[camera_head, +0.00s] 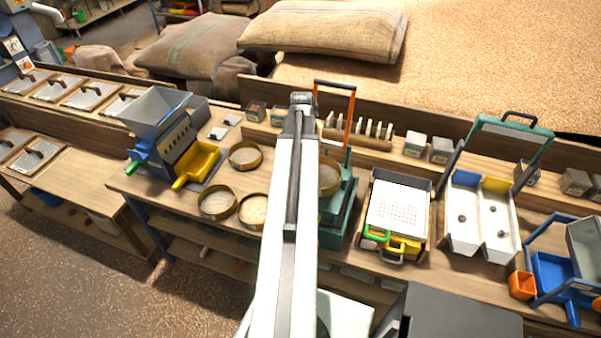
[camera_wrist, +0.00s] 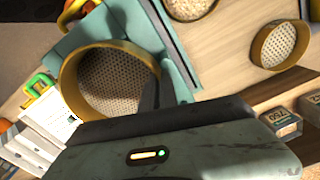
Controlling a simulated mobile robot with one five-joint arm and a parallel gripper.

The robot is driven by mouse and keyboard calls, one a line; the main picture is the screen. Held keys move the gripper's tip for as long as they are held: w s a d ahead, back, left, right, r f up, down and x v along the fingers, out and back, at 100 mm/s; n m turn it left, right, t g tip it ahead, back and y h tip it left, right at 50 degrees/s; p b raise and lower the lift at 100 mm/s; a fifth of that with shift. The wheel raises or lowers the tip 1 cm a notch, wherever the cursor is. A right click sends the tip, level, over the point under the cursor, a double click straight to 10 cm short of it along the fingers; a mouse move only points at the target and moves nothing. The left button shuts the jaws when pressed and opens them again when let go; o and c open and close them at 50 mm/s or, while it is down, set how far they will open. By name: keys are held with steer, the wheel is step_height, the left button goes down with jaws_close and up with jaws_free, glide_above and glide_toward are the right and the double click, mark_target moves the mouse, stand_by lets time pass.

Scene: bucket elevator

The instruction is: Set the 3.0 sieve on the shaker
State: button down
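A round, brass-rimmed sieve (camera_head: 329,176) shows just right of my arm in the head view, over a teal machine (camera_head: 336,237) that looks like the shaker. In the wrist view the sieve (camera_wrist: 103,83) is large and close, with its mesh visible. My gripper (camera_wrist: 157,92) has its fingers at the sieve's right rim and appears shut on it. Teal parts of the shaker (camera_wrist: 180,60) show behind and below the sieve. I cannot tell whether the sieve touches the shaker. No size label on it is readable. In the head view my arm hides the gripper.
Several other sieves (camera_head: 217,202) lie on the bench left of my arm. A grey hopper (camera_head: 155,112) with a yellow tray stands farther left. An orange upright frame (camera_head: 350,118) rises behind the shaker. A perforated tray unit (camera_head: 398,205) stands close on the right.

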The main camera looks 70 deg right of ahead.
steer(key=shift+f, duration=0.45)
steer(key=c, duration=1.6)
jaws_free()
steer(key=shift+c, duration=0.2)
steer(key=shift+r, duration=0.1)
step_height(320, 180, up, 12)
steer(key=p, duration=1.2)
steer(key=shift+r, duration=0.25)
